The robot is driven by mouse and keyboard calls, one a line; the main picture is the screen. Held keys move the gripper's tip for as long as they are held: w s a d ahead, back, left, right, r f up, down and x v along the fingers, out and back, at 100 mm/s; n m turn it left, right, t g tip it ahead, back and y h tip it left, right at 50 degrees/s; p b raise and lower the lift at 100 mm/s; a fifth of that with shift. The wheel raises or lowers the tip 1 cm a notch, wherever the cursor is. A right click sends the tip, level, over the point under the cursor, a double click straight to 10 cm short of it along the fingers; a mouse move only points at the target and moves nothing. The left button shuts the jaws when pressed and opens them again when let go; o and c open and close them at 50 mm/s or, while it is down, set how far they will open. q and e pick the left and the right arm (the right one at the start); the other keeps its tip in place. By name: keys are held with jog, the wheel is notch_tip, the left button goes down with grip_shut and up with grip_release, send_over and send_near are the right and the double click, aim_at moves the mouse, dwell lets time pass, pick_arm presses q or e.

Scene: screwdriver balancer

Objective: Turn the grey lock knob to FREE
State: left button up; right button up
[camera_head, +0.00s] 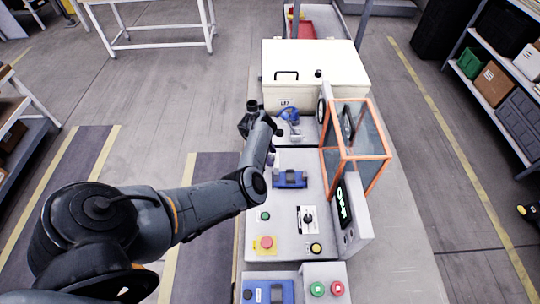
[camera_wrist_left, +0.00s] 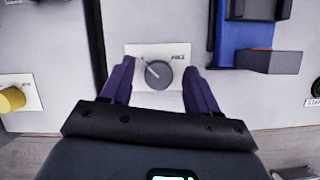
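The grey lock knob (camera_wrist_left: 158,74) is round and sits on a white label plate (camera_wrist_left: 134,49) in the left wrist view. A pale mark runs toward its upper left. The lettering on the plate is too blurred to read surely. My left gripper (camera_wrist_left: 157,67) is open, with one dark purplish finger on each side of the knob in this view. Gaps show between the fingers and the knob; their height above it is not clear. In the head view my left arm reaches over the bench's left edge, and its fingertips are not clearly visible. My right gripper is out of view.
In the left wrist view, a yellow knob (camera_wrist_left: 11,99) lies left and a blue fixture (camera_wrist_left: 231,33) upper right. In the head view, an orange-framed clear box (camera_head: 374,158) and a red emergency button (camera_head: 266,242) stand on the bench. A cream case (camera_head: 340,70) stands behind.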

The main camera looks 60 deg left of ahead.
pick_arm(q)
jog(key=c, duration=1)
